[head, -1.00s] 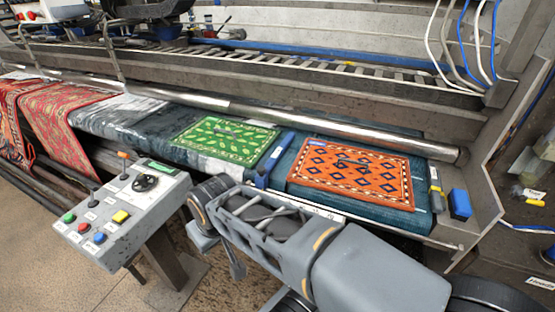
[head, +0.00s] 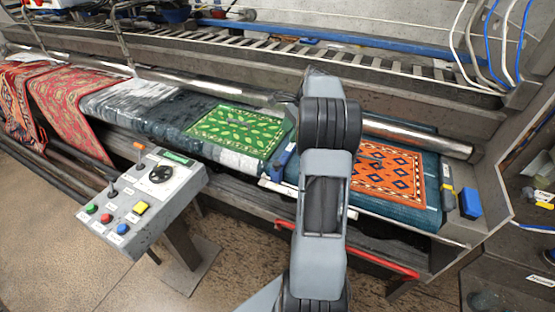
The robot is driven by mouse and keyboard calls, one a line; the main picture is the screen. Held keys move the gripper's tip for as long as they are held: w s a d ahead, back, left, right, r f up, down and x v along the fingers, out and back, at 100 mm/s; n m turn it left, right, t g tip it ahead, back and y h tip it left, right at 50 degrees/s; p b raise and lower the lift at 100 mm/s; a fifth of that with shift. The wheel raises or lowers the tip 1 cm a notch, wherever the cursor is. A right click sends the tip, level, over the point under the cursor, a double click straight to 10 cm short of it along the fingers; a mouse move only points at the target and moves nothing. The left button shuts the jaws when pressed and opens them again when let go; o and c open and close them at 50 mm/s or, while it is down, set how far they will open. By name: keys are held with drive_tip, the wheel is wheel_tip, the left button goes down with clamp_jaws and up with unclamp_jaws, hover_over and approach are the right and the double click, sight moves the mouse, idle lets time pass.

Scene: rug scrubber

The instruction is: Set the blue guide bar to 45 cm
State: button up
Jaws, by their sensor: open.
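The blue guide bar (head: 282,158) lies across the bed between the green rug (head: 235,133) and the orange rug (head: 388,174). Its front end is beside a pale strip (head: 278,189) along the bed's front edge; any markings there are too small to read. My raised arm covers the bed right of the bar, part of the strip and the left part of the orange rug. My gripper's fingertips are hidden behind the arm, so I cannot see whether they touch anything.
A control box (head: 143,203) with coloured buttons and a dial stands at front left. A steel roller (head: 190,85) spans the bed behind the rugs. A blue block (head: 470,203) sits at the right end. A red bar (head: 375,258) runs along the lower front.

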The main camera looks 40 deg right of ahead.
sight(277, 163)
drive_tip(key=p+x, duration=0.1)
drive_tip(key=x, duration=1.2)
drive_tip(key=shift+w+d+f, duration=0.1)
drive_tip(key=shift+w+f, duration=0.05)
drive_tip(key=shift+f, duration=0.15)
clamp_jaws()
